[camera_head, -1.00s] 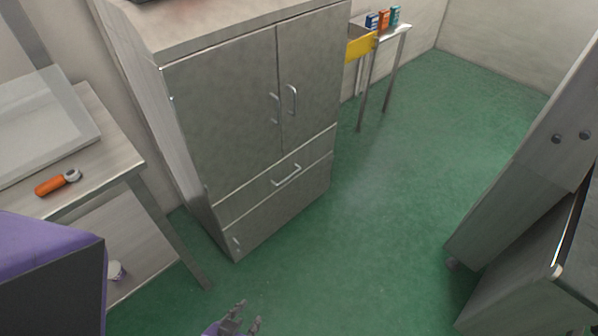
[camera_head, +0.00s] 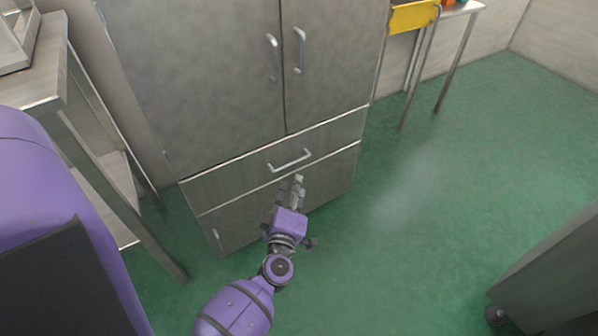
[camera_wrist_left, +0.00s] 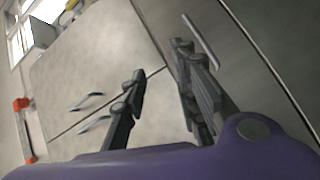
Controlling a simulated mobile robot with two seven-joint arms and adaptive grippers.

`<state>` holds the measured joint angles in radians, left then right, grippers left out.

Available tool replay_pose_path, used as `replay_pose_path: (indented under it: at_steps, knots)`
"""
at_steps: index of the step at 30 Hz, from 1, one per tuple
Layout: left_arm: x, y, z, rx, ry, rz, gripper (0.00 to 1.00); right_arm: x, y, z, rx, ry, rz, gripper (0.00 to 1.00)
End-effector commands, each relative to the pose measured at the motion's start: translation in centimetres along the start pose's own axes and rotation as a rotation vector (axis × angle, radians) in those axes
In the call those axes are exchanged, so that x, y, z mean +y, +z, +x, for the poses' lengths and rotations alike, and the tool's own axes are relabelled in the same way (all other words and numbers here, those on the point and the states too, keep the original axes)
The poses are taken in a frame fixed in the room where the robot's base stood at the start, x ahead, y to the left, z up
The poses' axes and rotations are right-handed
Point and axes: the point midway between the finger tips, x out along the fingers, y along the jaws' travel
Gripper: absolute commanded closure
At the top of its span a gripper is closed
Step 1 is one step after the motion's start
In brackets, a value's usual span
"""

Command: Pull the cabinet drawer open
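The grey metal cabinet (camera_head: 210,80) stands ahead, with two doors above a wide drawer (camera_head: 235,178). The drawer front looks flush with the cabinet, so it appears shut. Its silver bar handle (camera_head: 290,161) is at mid-front. My left gripper (camera_head: 297,183) is just below and in front of the handle in the head view. In the left wrist view my left gripper (camera_wrist_left: 160,65) is open, its fingers apart and nothing between them. The drawer handle (camera_wrist_left: 203,43) shows there just beyond the right-hand finger, not between the fingers. My right gripper is not in view.
The door handles (camera_head: 272,55) are above the drawer. A lower panel (camera_head: 325,180) lies under it. A bench (camera_head: 62,90) stands at left, a small table (camera_head: 455,60) with a yellow part at the back right. Green floor (camera_head: 430,190) is clear in front and right.

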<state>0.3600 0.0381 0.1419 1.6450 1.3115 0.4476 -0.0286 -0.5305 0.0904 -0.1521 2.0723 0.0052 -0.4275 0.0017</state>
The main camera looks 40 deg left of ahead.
Motion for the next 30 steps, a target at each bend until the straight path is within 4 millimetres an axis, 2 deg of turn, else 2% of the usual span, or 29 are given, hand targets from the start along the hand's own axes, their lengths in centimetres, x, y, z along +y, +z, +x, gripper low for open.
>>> replay_pose_path:
  at_steps: [1,3,6,9,14,24,30]
  knots:
    - [-2.2,0.7,2.2,0.064,-0.027,-0.097,0.72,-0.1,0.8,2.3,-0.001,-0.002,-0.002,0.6]
    - [-3.5,0.8,4.5,0.143,-0.066,-0.218,0.72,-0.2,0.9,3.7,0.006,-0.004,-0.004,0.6]
    - [-5.2,1.2,6.7,0.224,-0.119,-0.351,0.72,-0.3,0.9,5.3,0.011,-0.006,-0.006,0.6]
    - [-6.2,1.7,7.9,0.269,-0.157,-0.434,0.72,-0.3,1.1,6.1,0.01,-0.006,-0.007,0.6]
    - [-6.8,1.6,9.2,0.295,-0.178,-0.479,0.72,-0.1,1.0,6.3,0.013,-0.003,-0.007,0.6]
    - [-7.9,0.4,14.2,0.294,-0.176,-0.477,0.72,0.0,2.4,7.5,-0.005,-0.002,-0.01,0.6]
    - [-8.2,0.0,15.7,0.292,-0.176,-0.477,0.72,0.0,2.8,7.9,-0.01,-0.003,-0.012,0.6]
